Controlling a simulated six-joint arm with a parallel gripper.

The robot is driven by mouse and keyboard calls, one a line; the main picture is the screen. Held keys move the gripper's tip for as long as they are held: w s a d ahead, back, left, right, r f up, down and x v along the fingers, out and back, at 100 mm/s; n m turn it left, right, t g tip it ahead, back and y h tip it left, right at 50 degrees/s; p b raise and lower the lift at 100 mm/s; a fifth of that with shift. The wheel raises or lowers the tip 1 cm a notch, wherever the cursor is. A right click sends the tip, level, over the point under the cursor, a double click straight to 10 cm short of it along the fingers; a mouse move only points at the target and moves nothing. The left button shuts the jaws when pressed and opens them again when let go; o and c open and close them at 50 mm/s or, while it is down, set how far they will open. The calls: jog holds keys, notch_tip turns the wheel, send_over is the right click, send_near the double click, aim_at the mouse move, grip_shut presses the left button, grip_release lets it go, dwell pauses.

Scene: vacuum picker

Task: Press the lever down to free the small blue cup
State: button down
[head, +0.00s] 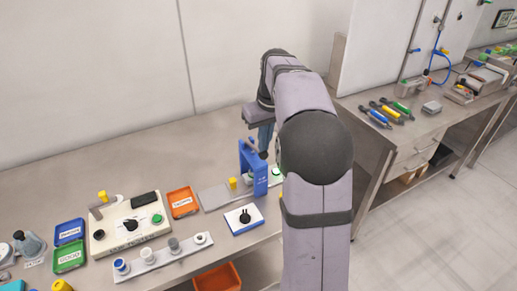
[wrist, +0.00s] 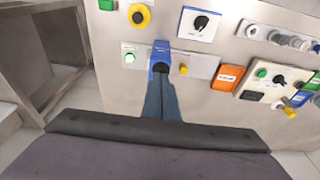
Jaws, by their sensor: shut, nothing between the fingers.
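A blue upright stand (head: 246,160) is on a grey base plate near the bench's middle; it also shows in the wrist view (wrist: 160,50). A short dark bar (head: 257,148) at its top looks like the lever, partly hidden by my arm. My gripper (head: 266,150) is shut and empty, pointing down right by the stand's top. In the wrist view its fingers (wrist: 160,78) are together and overlap the stand's near end; I cannot tell whether they touch it. A small blue-rimmed cup (head: 121,266) sits at the left end of a pale rail.
A yellow knob (head: 233,184) stands on the base plate beside the blue stand. A panel with a black knob (head: 244,215) lies in front. An orange tray (head: 183,201) and a control board (head: 130,228) are left. A green button (wrist: 129,58) is across the stand.

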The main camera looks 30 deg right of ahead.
aim_at(264, 156)
jog(key=shift+s+b+x, duration=0.2)
jog(key=shift+b+x, duration=0.35)
jog(key=shift+x, duration=0.35)
jog(key=shift+s+b+x, duration=0.15)
jog(key=shift+b+x, duration=0.45)
jog(key=shift+x, duration=0.3)
jog(key=shift+s+b+x, duration=0.2)
jog(key=shift+b+x, duration=0.35)
jog(key=shift+x, duration=0.35)
jog(key=shift+f, duration=0.1)
jog(key=p+v, duration=0.3)
jog(key=w+p+v, duration=0.1)
jog(key=p+v, duration=0.2)
jog(key=w+p+v, duration=0.1)
jog(key=p+v, duration=0.2)
jog(key=v, duration=0.1)
jog(key=shift+w+r+p, duration=0.1)
jog(key=shift+r+p, duration=0.1)
jog(key=shift+p, duration=0.2)
jog(key=s+a+f, duration=0.4)
jog(key=s+a, duration=0.1)
jog(key=s, duration=0.3)
jog(key=s+a+f+g, duration=0.1)
jog(key=s+a+f, duration=0.4)
jog(key=s, duration=0.3)
jog(key=s+a+f+g, duration=0.1)
jog(key=s+a+f, duration=0.3)
jog(key=s+a, duration=0.3)
jog(key=shift+s+f, duration=0.3)
jog(key=shift+s, duration=0.35)
